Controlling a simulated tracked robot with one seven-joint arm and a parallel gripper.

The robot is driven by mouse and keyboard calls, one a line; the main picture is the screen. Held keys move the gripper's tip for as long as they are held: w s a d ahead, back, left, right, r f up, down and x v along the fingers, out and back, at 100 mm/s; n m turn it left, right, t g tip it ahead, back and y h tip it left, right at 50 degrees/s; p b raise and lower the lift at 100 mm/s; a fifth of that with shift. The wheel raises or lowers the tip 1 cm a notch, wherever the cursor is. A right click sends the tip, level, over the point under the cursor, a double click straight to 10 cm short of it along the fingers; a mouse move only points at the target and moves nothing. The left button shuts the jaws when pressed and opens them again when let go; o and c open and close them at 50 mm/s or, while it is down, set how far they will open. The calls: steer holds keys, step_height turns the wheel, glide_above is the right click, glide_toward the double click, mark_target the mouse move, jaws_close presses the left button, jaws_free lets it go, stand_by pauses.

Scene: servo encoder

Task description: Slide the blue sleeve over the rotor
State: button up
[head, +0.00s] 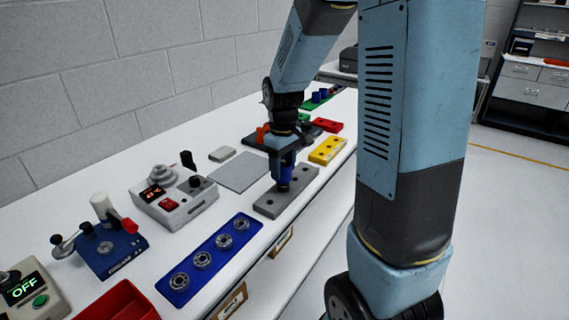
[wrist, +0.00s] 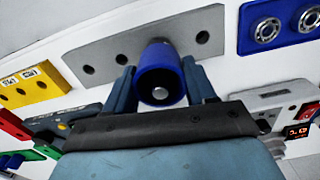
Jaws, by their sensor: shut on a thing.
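The blue sleeve (head: 285,174) is upright between the fingers of my gripper (head: 284,165), over the grey block with holes (head: 268,206). In the wrist view, the two fingers of my gripper (wrist: 161,88) are shut on the sides of the sleeve (wrist: 158,60). A round silver tip, seemingly the rotor (wrist: 160,93), shows inside the sleeve's dark bore. The grey block (wrist: 125,47) lies behind the sleeve, with open holes on both sides of it. How far down the sleeve sits around the rotor, and whether it touches the block, I cannot tell.
A blue tray with several bearings (head: 164,293) lies nearer along the bench. A yellow block (head: 327,150) and a red block (head: 327,125) lie farther along. A grey device with a red display (head: 172,210) and a flat grey plate (head: 238,172) are to the left.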

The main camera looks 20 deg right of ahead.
steer(key=shift+f, duration=0.2)
steer(key=o, duration=1.1)
steer(key=shift+o, duration=0.4)
steer(key=shift+o, duration=1)
step_height(320, 180, up, 14)
steer(key=shift+r, duration=0.2)
stand_by(0.5)
steer(key=shift+s, duration=0.15)
